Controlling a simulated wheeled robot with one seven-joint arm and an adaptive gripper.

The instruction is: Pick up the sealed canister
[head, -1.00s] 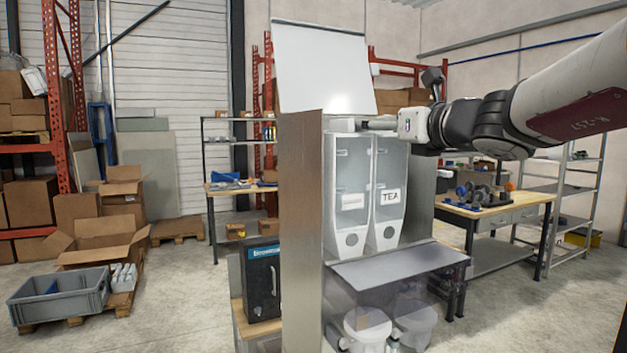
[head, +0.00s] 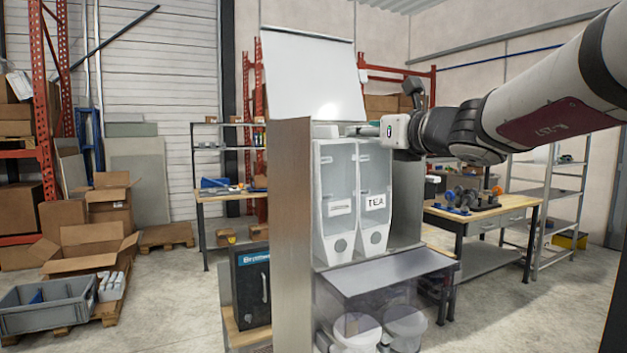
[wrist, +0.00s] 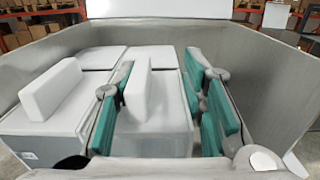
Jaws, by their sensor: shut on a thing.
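Two tall pale canisters stand side by side in the dispenser housing in the head view. The right one (head: 373,228) carries a "TEA" label; the left one (head: 333,229) has a label too small to read. My gripper (head: 360,130) is at their tops, reaching in from the right. I cannot tell which canister is sealed.
Grey housing walls (wrist: 255,80) rise close around the fingers. The raised white lid (head: 310,75) stands behind my gripper. A grey shelf (head: 385,272) juts out below the canisters, over a clear bin with white round containers (head: 358,335). A workbench (head: 480,215) stands right.

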